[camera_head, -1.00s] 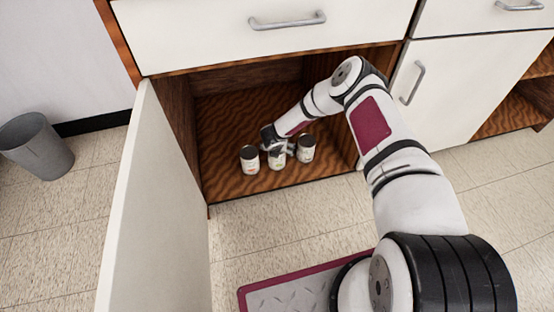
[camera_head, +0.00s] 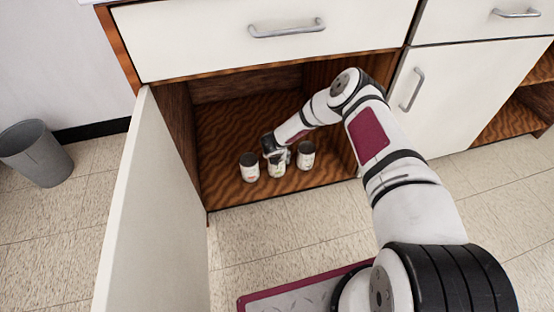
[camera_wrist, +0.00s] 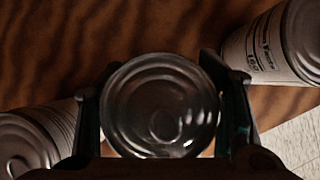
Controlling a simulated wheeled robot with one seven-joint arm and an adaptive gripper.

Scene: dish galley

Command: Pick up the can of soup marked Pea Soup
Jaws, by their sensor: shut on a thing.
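Three white cans stand upright on the wooden cabinet floor in the head view: a left can (camera_head: 250,171), a middle can (camera_head: 277,171) and a right can (camera_head: 306,158). My gripper (camera_head: 277,155) is at the middle can. In the wrist view its fingers (camera_wrist: 158,98) are shut on the middle can, one on each side, with the round metal lid (camera_wrist: 160,105) between them. The middle can's label is too small to read in the head view and hidden in the wrist view. I cannot tell which can is the Pea Soup.
The left can (camera_wrist: 38,140) and right can (camera_wrist: 270,48) stand close beside my fingers in the wrist view. The open white door (camera_head: 160,200) is at left, and the cabinet's wooden floor (camera_head: 225,125) is clear behind the cans. A grey bin (camera_head: 37,153) stands far left.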

